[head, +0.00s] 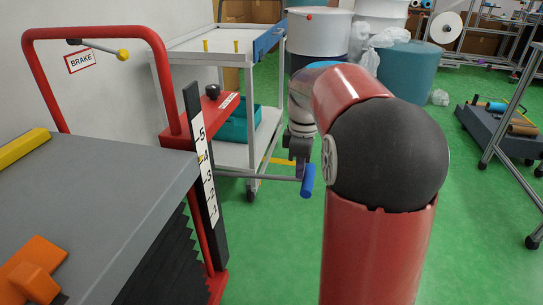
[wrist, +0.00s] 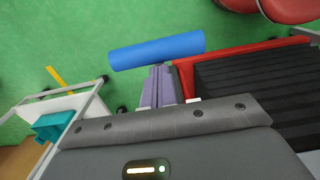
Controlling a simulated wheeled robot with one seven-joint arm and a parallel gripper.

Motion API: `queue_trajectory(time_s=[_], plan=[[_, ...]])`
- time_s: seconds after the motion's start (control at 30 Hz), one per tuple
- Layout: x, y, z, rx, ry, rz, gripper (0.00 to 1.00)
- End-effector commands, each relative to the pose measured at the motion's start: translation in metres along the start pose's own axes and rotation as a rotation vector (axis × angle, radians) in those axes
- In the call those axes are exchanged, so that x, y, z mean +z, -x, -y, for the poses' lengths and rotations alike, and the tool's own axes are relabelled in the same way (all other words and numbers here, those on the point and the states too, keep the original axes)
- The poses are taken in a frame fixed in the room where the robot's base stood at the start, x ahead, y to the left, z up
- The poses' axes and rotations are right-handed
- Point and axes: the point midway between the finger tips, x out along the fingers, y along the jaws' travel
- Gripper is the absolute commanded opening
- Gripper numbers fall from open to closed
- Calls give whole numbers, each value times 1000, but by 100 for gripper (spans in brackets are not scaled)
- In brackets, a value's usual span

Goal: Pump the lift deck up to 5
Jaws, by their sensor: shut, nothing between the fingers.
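The lift deck (head: 110,190) is a grey platform on black bellows at the left of the head view. Its upright scale (head: 207,180) runs from 1 to 5, and a small yellow marker (head: 201,157) sits by the 4. A grey pump lever (head: 255,175) ends in a blue grip (head: 307,181), about level. My gripper (head: 300,170) is just behind that grip in the head view. In the wrist view its purple fingers (wrist: 158,70) are shut and empty, with tips close to the blue grip (wrist: 160,50). I cannot tell whether they touch.
A red frame (head: 95,33) with a yellow-knobbed brake lever (head: 122,55) stands behind the deck. A white cart (head: 245,160) holding a teal bin (head: 235,125) stands behind the lever. Green floor (head: 270,250) is clear in front.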

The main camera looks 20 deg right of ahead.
Motion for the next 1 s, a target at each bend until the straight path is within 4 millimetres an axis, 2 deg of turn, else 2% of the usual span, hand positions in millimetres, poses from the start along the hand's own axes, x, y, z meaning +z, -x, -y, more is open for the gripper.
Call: queue_trajectory(time_s=[0.03, 0.1, 0.5, 1.0], plan=[[5, 12, 0, -1, -5, 6, 0], [6, 20, 0, -1, -6, 7, 0], [8, 62, -1, 1, -5, 5, 0], [7, 65, 0, 0, -4, 5, 0]])
